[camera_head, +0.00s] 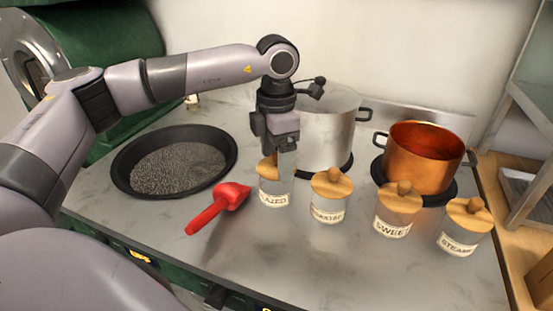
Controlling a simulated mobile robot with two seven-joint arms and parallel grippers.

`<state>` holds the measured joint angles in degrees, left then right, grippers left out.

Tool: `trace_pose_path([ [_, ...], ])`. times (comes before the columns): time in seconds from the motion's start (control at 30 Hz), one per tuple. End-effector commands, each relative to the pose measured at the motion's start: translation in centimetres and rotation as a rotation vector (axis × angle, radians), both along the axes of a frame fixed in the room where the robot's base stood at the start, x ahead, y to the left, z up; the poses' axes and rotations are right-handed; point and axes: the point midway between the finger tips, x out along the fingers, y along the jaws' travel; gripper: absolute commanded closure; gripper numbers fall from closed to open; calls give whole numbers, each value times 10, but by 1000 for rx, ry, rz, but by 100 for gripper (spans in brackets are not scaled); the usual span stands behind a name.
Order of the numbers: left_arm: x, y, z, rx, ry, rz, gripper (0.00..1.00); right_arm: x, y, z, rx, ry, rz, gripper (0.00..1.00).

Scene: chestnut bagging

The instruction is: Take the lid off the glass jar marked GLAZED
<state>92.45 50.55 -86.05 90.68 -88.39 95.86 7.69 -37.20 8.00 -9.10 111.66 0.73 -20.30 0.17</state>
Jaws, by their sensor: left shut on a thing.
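The glass jar marked GLAZED (274,198) stands on the counter, leftmost in a row of jars. Part of its label is hard to read. Its round wooden lid (264,171) is on top of the jar, partly hidden behind my left gripper. My left gripper (287,165) points down over the jar and is shut on the lid. The lid appears to sit on the jar's rim; I cannot tell if there is a gap. My right gripper does not show.
Other lidded jars, including one marked SWEET (394,222) and one marked STEAMED (459,242), stand to the right. A red scoop (217,208) and a black pan (122,176) lie left. A steel pot (325,135) and copper pot (421,160) stand behind.

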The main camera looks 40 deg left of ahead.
Motion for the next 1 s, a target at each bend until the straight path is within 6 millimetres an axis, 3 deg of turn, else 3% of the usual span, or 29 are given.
trace_pose_path([
  [0.27,1,-1,39,-2,-6,-2,45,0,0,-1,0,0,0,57],
  [0.6,1,-1,141,-2,-6,-1,45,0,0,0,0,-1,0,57],
  [0.7,0,0,165,0,-4,-1,45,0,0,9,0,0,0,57],
  [1.0,0,-1,195,0,-1,-2,45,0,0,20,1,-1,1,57],
])
